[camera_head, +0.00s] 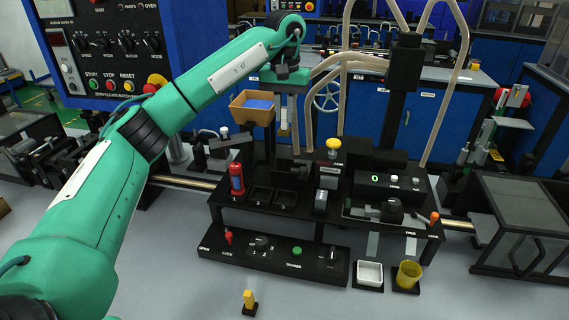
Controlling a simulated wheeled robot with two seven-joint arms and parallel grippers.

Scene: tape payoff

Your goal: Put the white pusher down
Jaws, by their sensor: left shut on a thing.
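My left arm reaches in from the left, and its gripper (288,108) points down above the back of the black workbench fixture (268,200). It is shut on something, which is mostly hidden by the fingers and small. A pale, slim piece (284,118) shows at the fingers; I cannot tell for sure that it is the white pusher. The gripper is above the fixture top and right beside the tan bin (252,108) with blue contents. My right gripper is not in view.
The fixture carries a red cylinder (237,178), a yellow knob (333,146) and an orange knob (434,217). A white tray (369,274), a yellow cup (408,274) and a small yellow piece (249,299) stand in front. The grey table front is mostly clear.

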